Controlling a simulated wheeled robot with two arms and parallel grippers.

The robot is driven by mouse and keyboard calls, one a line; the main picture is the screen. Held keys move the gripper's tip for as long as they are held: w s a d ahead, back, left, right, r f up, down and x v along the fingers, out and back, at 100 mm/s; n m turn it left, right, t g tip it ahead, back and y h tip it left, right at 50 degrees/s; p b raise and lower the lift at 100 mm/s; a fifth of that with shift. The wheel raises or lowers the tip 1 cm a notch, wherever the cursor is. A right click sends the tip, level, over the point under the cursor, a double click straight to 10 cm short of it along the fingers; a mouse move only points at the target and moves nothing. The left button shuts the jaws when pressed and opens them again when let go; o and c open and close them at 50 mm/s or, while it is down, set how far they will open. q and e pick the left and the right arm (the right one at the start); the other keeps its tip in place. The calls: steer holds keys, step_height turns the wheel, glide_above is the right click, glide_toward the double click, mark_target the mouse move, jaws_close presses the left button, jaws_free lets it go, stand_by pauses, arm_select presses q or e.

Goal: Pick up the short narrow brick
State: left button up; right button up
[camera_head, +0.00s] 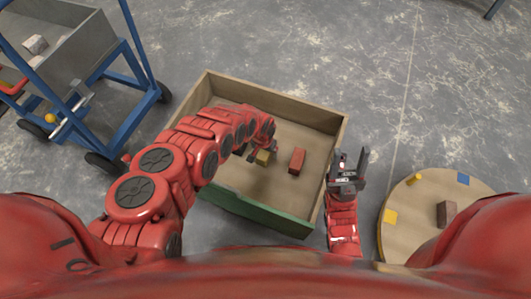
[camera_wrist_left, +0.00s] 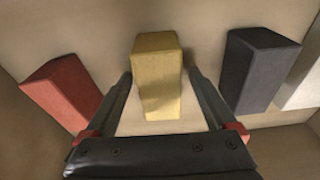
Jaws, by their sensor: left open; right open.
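A wooden box (camera_head: 335,122) holds several bricks. A yellow brick (camera_wrist_left: 157,75) lies between the spread fingers of my left gripper (camera_wrist_left: 160,88) in the left wrist view, with gaps at its sides. In the head view the yellow brick (camera_head: 263,158) is partly hidden by my left gripper (camera_head: 262,150), which is open inside the box. A red brick (camera_head: 297,160) lies to its right; in the left wrist view the red brick (camera_wrist_left: 64,92) is at left. A dark grey brick (camera_wrist_left: 260,68) is at right there. My right gripper (camera_head: 348,163) is open and empty near the box's right wall.
A white brick (camera_wrist_left: 305,85) is cut off at the left wrist view's right edge. A round wooden table (camera_head: 400,235) with a brown brick (camera_head: 446,212) stands at right. A blue-framed cart (camera_head: 110,50) stands at upper left. The grey floor beyond the box is clear.

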arm_select(q)
steer(key=shift+f, duration=0.2)
stand_by(0.4)
jaws_close()
stand_by(0.3)
